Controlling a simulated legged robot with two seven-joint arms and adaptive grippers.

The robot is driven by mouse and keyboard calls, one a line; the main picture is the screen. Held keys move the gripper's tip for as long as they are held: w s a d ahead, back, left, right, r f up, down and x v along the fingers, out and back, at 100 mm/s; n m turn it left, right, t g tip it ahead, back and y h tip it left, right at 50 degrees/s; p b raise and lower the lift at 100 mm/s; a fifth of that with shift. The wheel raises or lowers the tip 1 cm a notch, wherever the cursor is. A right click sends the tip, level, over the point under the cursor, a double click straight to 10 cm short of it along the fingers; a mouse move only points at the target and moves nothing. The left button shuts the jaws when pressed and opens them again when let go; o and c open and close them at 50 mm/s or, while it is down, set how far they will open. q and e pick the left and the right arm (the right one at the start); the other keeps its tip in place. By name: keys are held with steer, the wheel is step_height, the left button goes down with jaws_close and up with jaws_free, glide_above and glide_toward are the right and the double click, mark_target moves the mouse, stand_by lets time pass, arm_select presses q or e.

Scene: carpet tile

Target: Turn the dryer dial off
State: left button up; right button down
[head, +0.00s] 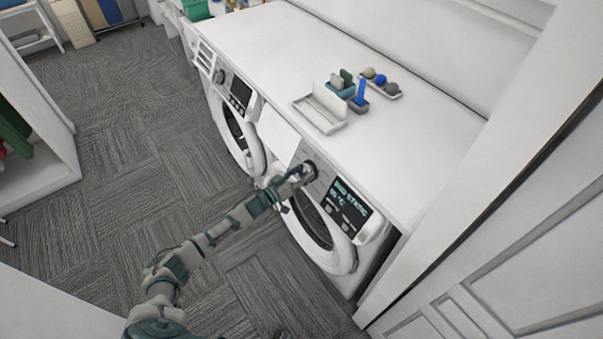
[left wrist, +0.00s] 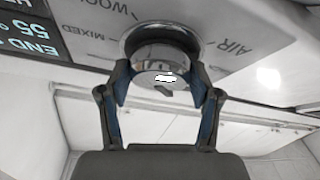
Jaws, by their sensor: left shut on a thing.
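The dryer (head: 325,222) is the nearer white front-loading machine under the worktop, with a lit display (head: 349,202). Its round chrome dial (left wrist: 161,52) fills the upper middle of the left wrist view, with printed words such as WOOL, MIXED and AIR around it. My left gripper (head: 305,174) reaches the panel left of the display. In the left wrist view its two blue-padded fingers (left wrist: 161,88) are on either side of the dial and shut on it. The gripper hides most of the dial in the head view. My right gripper is not in view.
A second machine (head: 236,122) stands further left under the same white worktop (head: 277,45). A white tray (head: 320,109) and small holders with coloured items lie on top. A white panelled door (head: 480,290) is close at right. Grey carpet (head: 120,130) is open at left.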

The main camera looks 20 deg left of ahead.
arm_select(q)
steer(key=shift+m, duration=0.8)
steer(key=shift+w+a+m+g+h+b, duration=0.1)
steer(key=shift+m+g+h+b, duration=0.2)
steer(key=shift+m+h+b, duration=0.15)
steer(key=shift+a+f+m+g+h, duration=0.1)
steer(key=shift+m+g+h, duration=0.4)
steer(key=shift+m, duration=0.45)
steer(key=m+g+h, duration=0.1)
steer(key=m, duration=0.2)
steer(key=m+g+h+b, duration=0.1)
steer(key=m, duration=0.3)
steer(key=shift+g, duration=0.3)
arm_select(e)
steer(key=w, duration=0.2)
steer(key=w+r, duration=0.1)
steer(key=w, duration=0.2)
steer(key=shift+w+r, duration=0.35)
arm_select(q)
steer(key=shift+m, duration=0.3)
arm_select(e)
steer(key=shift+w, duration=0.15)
arm_select(q)
steer(key=o, duration=1.1)
steer(key=shift+w, duration=0.1)
